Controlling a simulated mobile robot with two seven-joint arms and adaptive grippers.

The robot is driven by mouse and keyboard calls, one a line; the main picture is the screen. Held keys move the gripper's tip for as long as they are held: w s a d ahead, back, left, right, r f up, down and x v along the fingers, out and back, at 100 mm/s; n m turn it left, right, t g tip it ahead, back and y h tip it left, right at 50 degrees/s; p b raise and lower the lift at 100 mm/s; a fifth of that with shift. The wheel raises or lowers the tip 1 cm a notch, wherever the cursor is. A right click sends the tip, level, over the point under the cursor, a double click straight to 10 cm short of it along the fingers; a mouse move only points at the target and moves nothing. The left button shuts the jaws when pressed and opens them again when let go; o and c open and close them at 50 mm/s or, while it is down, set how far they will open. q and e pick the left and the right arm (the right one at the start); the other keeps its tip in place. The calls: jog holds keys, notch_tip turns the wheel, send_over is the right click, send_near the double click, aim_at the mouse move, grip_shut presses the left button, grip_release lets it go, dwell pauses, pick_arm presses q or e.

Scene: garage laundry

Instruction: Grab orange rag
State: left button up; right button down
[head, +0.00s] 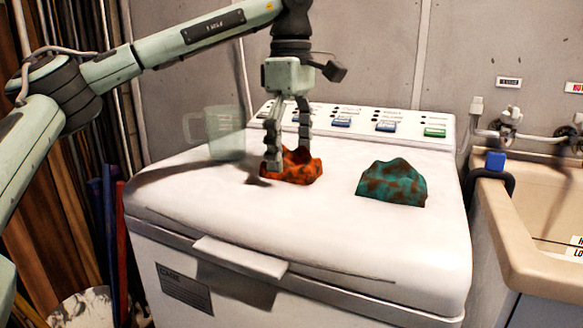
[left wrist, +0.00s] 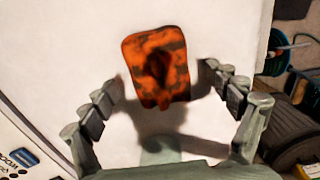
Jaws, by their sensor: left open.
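The orange rag (head: 303,169), crumpled and marked with dark patches, lies on the white top of the washing machine (head: 300,235). My left gripper (head: 287,162) points down over the rag from above, its fingers overlapping the rag's left part in the head view. In the left wrist view the orange rag (left wrist: 157,66) lies ahead, between the two spread fingertips of my left gripper (left wrist: 162,82). The left gripper is open, and no grip on the rag shows. My right gripper is in neither view.
A teal and brown rag (head: 392,184) lies to the right on the same lid. A translucent pitcher (head: 226,133) stands at the back left. The control panel (head: 365,123) runs along the back. A beige sink (head: 500,215) stands at the right.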

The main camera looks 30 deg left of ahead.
pick_arm(q)
jog(key=shift+f, duration=0.2)
jog(key=c, duration=1.2)
jog(key=shift+c, duration=0.2)
